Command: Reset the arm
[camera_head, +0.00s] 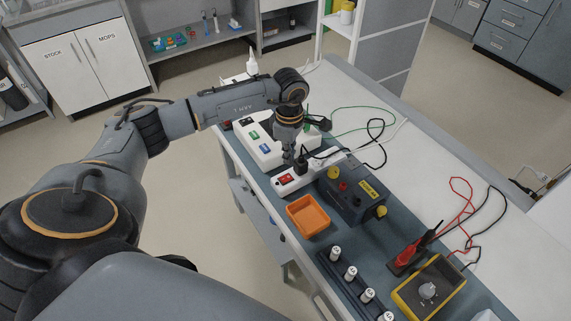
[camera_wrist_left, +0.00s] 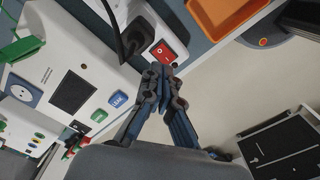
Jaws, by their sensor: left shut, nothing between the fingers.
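My left arm reaches in from the left in the head view. Its gripper (camera_head: 289,158) points down over the workbench, beside a white power strip (camera_head: 287,182) with a red switch. In the left wrist view the gripper's fingertips (camera_wrist_left: 163,73) are together with nothing between them, just below the red switch (camera_wrist_left: 164,51) in the picture. I cannot tell whether they touch the strip. A black plug (camera_wrist_left: 135,38) sits in the strip. A white device (camera_head: 262,150) with green and blue buttons stands beside the gripper; it also shows in the left wrist view (camera_wrist_left: 45,72). My right gripper is not in view.
An orange tray (camera_head: 308,230) and a dark tester box (camera_head: 350,205) with yellow knobs stand close to the strip. A yellow-framed meter (camera_head: 428,288), red and black leads (camera_head: 468,215) and several white-capped cylinders (camera_head: 351,272) lie nearer. The bench's right side is mostly clear.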

